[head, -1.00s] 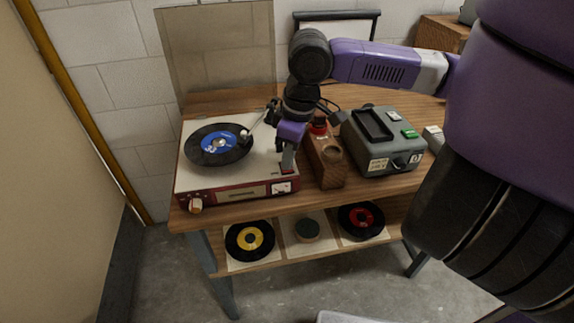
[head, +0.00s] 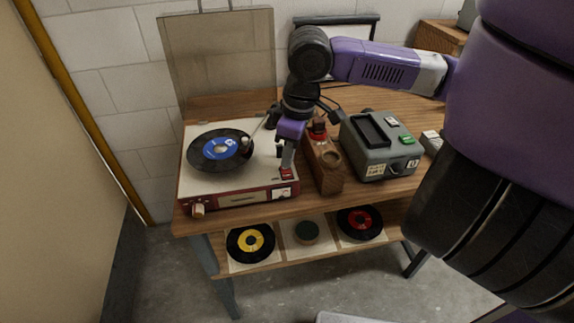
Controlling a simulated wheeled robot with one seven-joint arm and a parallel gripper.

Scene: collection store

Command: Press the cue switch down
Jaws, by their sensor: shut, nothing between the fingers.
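The record player (head: 238,196) stands at the left of the wooden table, cream on top with a dark red front. A small red switch (head: 286,174) is at the front right corner of its top; I take it for the cue switch. My gripper (head: 288,161) points down just behind and above this switch, with its fingers shut and empty. I cannot tell whether the fingertips touch the switch. A black record with a blue label (head: 211,151) lies on the player, with the tonearm (head: 256,129) beside it, partly hidden by my gripper.
A wooden block with a round recess (head: 328,176) stands close to the right of my gripper. A grey device (head: 385,158) with a green button is further right. The player's clear lid (head: 222,55) stands raised behind. Records lie on the lower shelf (head: 270,262).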

